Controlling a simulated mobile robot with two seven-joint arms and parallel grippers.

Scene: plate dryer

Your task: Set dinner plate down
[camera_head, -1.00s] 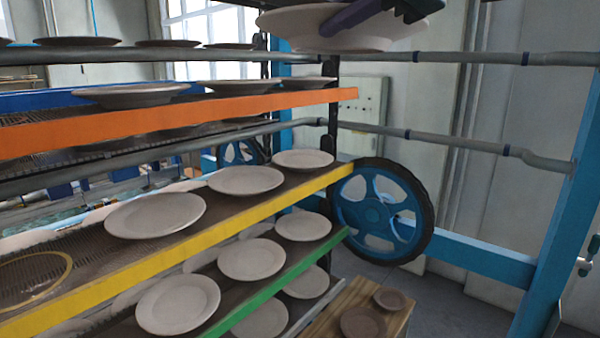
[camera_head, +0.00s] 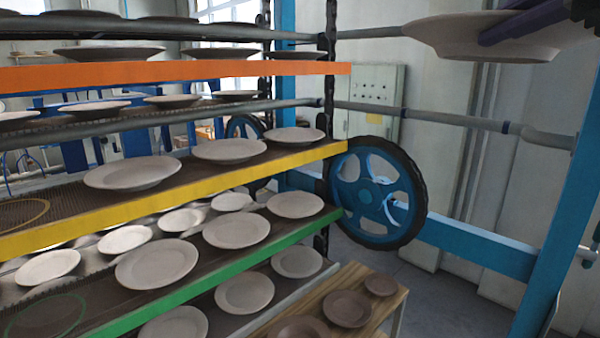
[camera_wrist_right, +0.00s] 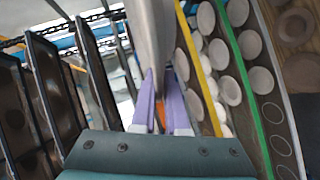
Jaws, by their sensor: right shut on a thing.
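A pale dinner plate (camera_head: 480,38) is held up at the top right of the head view, clear of the shelves. My right gripper (camera_head: 510,28) is shut on it, with purple fingers at its rim. In the right wrist view the plate (camera_wrist_right: 151,35) is seen edge-on between the purple fingers of the right gripper (camera_wrist_right: 162,100). The yellow-edged shelf (camera_head: 215,190) carries a row of plates and a bare spot with a yellow ring (camera_head: 22,214). The green-edged shelf (camera_head: 215,271) carries plates and has a green ring (camera_head: 45,316). My left gripper is not in view.
An orange-edged shelf (camera_head: 180,74) with plates is above. A blue wheel (camera_head: 377,193) and blue frame post (camera_head: 560,210) stand at right. A wooden table (camera_head: 340,290) with brown plates is low in front. The middle right is open space above the floor.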

